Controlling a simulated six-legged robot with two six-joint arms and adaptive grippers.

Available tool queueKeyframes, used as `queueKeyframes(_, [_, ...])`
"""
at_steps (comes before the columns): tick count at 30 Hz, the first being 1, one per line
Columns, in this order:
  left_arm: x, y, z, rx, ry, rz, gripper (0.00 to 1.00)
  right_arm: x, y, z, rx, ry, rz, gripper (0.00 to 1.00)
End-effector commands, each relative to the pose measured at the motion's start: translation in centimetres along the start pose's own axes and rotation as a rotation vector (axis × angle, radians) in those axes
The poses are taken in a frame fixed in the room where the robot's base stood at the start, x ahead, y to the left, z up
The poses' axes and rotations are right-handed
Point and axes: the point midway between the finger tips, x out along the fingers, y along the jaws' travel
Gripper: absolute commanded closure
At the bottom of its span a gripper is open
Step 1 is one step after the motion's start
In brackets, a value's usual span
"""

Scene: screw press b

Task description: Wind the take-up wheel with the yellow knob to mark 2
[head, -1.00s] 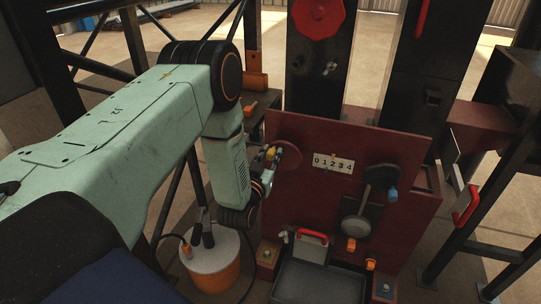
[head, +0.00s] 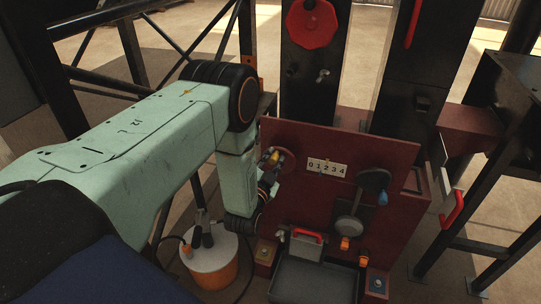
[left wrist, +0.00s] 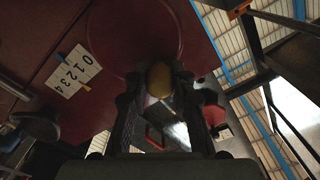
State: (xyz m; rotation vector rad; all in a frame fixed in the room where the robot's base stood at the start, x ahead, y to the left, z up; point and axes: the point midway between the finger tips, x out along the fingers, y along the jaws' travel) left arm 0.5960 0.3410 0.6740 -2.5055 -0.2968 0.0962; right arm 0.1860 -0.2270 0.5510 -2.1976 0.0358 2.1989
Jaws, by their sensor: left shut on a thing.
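The take-up wheel (head: 288,164) is a dark red disc on the left of the red panel. Its yellow knob (head: 273,157) stands out toward my left gripper (head: 268,163). In the left wrist view the knob (left wrist: 159,80) sits between the two dark fingers of my left gripper (left wrist: 158,92), which is shut on it, with the wheel (left wrist: 135,35) behind. A white scale plate (head: 327,167) marked 0 to 4 is right of the wheel. It also shows in the left wrist view (left wrist: 74,72), with small coloured marks at its edges near the middle; the exact reading is unclear. My right gripper is not in view.
A grey tray (head: 314,282) and a red-handled piece (head: 307,236) lie below. A white and orange bucket (head: 212,270) stands beneath my left arm.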

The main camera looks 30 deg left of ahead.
Motion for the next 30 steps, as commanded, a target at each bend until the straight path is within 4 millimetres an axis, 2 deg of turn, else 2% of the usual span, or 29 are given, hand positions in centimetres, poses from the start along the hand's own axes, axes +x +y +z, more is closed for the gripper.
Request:
queueKeyframes(9, [-0.07,0.48,-0.35,0.135,0.0,0.003,1.0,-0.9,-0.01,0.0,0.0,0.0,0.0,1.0])
queueKeyframes(26, [-0.08,0.64,-0.35,0.165,0.0,0.003,1.0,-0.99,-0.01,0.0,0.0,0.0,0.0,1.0])
queueKeyframes(27, [-0.08,0.65,-0.34,0.165,0.0,0.004,0.74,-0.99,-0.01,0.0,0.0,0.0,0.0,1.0])
queueKeyframes(30, [-0.07,0.63,-0.34,0.165,0.0,0.003,0.66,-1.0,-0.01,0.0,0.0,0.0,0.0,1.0])
